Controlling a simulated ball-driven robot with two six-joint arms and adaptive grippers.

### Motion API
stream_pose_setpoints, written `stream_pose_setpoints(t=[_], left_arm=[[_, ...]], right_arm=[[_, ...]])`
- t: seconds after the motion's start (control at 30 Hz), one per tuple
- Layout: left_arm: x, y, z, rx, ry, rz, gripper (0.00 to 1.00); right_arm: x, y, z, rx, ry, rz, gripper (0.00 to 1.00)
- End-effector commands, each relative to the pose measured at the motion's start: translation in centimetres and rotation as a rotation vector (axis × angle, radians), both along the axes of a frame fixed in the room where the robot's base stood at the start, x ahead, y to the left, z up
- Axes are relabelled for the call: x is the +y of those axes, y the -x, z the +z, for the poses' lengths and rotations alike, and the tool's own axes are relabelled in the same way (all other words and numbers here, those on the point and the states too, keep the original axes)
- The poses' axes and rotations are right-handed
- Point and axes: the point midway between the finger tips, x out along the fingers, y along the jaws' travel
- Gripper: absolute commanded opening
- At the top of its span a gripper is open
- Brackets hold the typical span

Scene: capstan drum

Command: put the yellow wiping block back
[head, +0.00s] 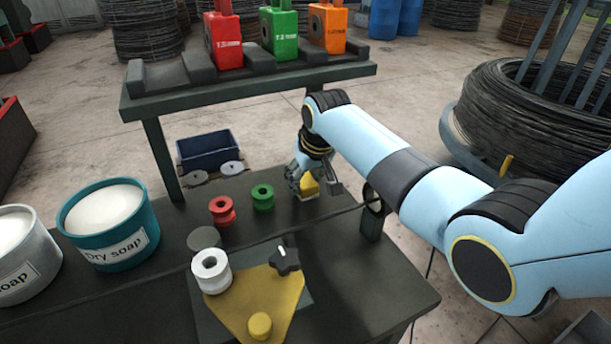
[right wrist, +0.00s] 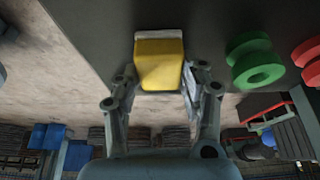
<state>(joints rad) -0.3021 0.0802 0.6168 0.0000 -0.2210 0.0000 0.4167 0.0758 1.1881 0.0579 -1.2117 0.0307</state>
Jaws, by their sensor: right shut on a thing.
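The yellow wiping block (head: 309,187) is at the back right of the dark workbench, mostly hidden by my right gripper (head: 311,190) in the head view. In the right wrist view the yellow block (right wrist: 160,66), with a pale layer along its far side, sits between the two fingers of my right gripper (right wrist: 160,85). The gripper is shut on it. I cannot tell whether the block touches the bench top. My left gripper is not in view.
A red spool (head: 222,211) and a green spool (head: 262,198) stand left of the gripper. A dark rod crosses the bench in front. A yellow plate (head: 262,300) bears a white spool (head: 211,271) and black knob (head: 286,262). A soap tub (head: 108,225) stands left; a raised shelf (head: 250,83) stands behind.

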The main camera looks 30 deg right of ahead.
Motion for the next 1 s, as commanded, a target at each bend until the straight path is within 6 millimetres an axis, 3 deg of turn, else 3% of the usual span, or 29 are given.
stream_pose_setpoints(t=[0.3, 0.33, 0.5, 0.77, 1.0], left_arm=[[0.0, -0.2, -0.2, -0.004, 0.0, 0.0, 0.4], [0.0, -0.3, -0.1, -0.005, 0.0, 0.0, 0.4], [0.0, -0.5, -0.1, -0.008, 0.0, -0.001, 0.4], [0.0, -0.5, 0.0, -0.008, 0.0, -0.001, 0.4], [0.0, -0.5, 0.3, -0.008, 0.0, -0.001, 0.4]], right_arm=[[0.0, 0.0, -0.3, 0.0, 0.0, 0.0, 0.17], [0.0, 0.0, -0.3, 0.0, 0.0, 0.0, 0.46], [0.0, 0.0, -0.3, 0.0, 0.0, 0.0, 0.66], [0.0, 0.0, -0.1, -0.001, 0.0, 0.0, 0.66], [0.0, 1.0, 2.7, -0.003, 0.001, 0.0, 0.66]])
